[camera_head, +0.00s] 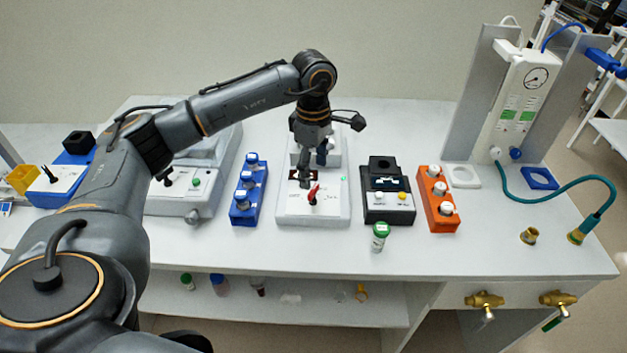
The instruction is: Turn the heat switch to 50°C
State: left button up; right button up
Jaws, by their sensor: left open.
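A white device (287,212) stands near the middle of the bench, with a small red switch lever (314,192) on its sloped front. A green light shows to the right of the lever. The markings beside the lever are too small to read, so I cannot tell its setting. My left gripper (303,182) is open and points down over the device, just behind and left of the red lever. I cannot tell whether a finger touches it. The gripper and wrist hide part of the device's back. My right gripper is not in view.
A blue rack (241,208) of vials stands left of the device. A black device (388,212) and an orange rack (432,214) stand to its right. A green-capped vial (379,238) stands in front of the black device. The bench front right of centre is mostly clear.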

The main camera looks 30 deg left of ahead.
aim_at(313, 189)
pick_arm(q)
notch_tip(313, 189, up, 7)
dwell(0.3)
jog(key=shift+f, duration=0.2)
dwell(0.6)
